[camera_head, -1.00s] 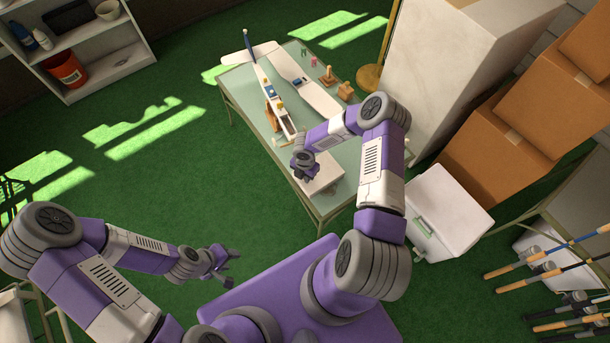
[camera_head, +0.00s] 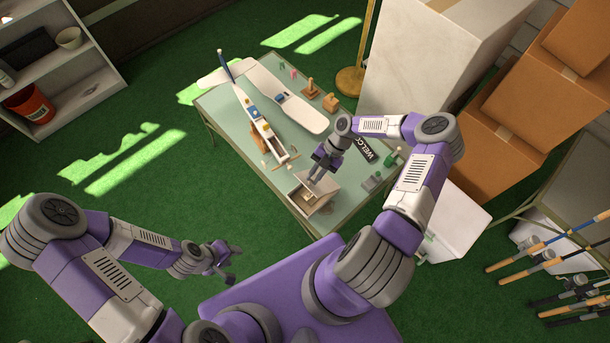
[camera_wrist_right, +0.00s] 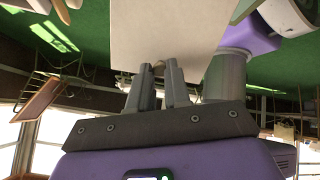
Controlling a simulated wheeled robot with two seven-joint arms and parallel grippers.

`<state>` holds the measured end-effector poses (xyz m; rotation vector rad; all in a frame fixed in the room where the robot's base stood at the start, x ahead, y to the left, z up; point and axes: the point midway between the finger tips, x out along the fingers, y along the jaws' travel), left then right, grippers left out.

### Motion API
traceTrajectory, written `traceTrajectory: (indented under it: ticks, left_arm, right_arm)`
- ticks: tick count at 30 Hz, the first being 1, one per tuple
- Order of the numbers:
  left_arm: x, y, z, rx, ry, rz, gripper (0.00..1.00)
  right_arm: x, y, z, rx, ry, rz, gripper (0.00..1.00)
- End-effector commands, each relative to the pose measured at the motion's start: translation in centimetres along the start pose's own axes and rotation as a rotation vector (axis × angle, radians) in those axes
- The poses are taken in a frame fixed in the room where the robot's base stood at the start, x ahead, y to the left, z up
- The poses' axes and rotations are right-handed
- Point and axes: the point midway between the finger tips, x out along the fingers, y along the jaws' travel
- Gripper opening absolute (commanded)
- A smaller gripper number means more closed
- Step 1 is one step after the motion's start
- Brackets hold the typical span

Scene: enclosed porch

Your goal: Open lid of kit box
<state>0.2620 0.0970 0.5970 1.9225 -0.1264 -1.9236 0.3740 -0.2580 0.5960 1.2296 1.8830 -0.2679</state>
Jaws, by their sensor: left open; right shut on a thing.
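In the right wrist view the lid is a pale panel (camera_wrist_right: 165,28) just beyond the right gripper's fingers (camera_wrist_right: 158,75), with a small pale piece between the fingertips. The gripper and forearm hide part of the lid. My left gripper (camera_head: 230,265) is open and empty, low over the floor, away from the table.
A white cooler (camera_head: 455,222) and cardboard boxes (camera_head: 545,108) stand at the right. Green floor is clear left of the table.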

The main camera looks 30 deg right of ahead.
Motion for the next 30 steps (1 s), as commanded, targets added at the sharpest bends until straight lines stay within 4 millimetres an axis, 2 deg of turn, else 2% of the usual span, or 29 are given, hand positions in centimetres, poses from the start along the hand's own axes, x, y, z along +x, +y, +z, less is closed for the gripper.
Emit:
traceTrajectory:
  ticks: [1, 3, 9, 18, 30]
  left_arm:
    - [1.1, -0.4, 0.0, -0.001, -0.001, 0.0, 0.43]
    - [1.9, -0.7, 0.0, -0.001, -0.001, 0.0, 0.43]
    - [3.8, -1.5, -0.1, -0.001, -0.002, 0.0, 0.43]
    - [4.7, -1.8, -0.1, 0.0, -0.001, 0.0, 0.43]
    - [4.9, -1.9, -0.2, 0.0, -0.001, 0.0, 0.43]
  right_arm:
    - [-0.3, -0.6, 0.6, 0.006, 0.04, 0.022, 0.0]
    - [-1.2, -1.0, 0.8, 0.005, 0.101, 0.048, 0.0]
    - [-3.7, -1.6, 1.8, 0.003, 0.268, 0.117, 0.0]
    - [-6.1, -2.3, 3.2, 0.002, 0.44, 0.183, 0.0]
    - [-7.6, -2.9, 4.5, 0.001, 0.564, 0.232, 0.0]
